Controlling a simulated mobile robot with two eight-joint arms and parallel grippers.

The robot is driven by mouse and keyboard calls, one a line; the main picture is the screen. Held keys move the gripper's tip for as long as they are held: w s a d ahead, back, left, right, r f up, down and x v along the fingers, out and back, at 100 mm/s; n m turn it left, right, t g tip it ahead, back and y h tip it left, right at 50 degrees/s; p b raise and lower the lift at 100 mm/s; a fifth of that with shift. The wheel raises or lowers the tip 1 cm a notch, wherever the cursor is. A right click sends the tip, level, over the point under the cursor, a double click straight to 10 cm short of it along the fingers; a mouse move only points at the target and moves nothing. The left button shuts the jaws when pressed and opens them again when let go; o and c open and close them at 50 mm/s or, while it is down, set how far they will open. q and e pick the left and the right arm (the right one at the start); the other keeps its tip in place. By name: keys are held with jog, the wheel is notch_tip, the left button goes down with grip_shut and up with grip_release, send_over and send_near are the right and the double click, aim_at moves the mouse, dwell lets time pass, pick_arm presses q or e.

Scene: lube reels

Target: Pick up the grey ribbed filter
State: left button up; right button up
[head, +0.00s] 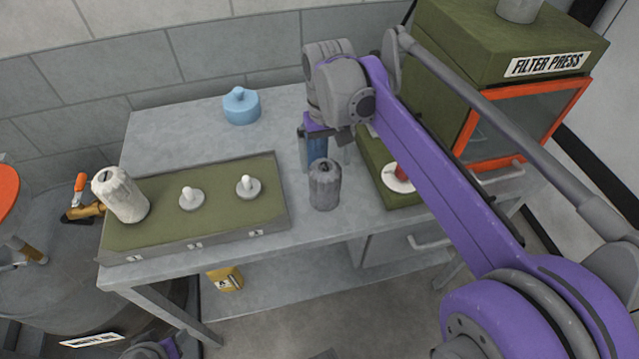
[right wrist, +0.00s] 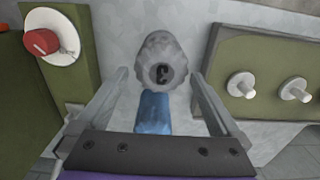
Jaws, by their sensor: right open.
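The grey ribbed filter (head: 325,187) stands upright on the grey workbench, right of the green peg board. In the right wrist view the filter (right wrist: 163,62) shows its end with a dark hole, lying ahead between the finger lines. My right gripper (head: 327,150) is open and empty, just behind the filter in the head view. In the right wrist view its two fingers (right wrist: 160,78) are spread wide on either side, apart from the filter.
A blue cylinder (head: 315,147) stands close behind the grey filter, by my right gripper; it also shows in the right wrist view (right wrist: 154,112). The green board (head: 215,220) holds a pale filter (head: 120,195) and two bare pegs. A light blue container (head: 241,106) stands at the back. The filter press (head: 520,100) is at right.

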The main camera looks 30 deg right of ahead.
aim_at(326, 168)
jog(key=f, duration=0.4)
jog(key=shift+s+a+f, duration=0.1)
jog(key=shift+s+f, duration=0.1)
jog(key=shift+s, duration=0.05)
jog(key=shift+w+f, duration=0.15)
jog(key=shift+f, duration=2.6)
jog(key=c, duration=1.2)
notch_tip(326, 168, up, 10)
jog(key=shift+r, duration=0.1)
jog(key=shift+c, duration=0.2)
jog(key=shift+a, duration=0.1)
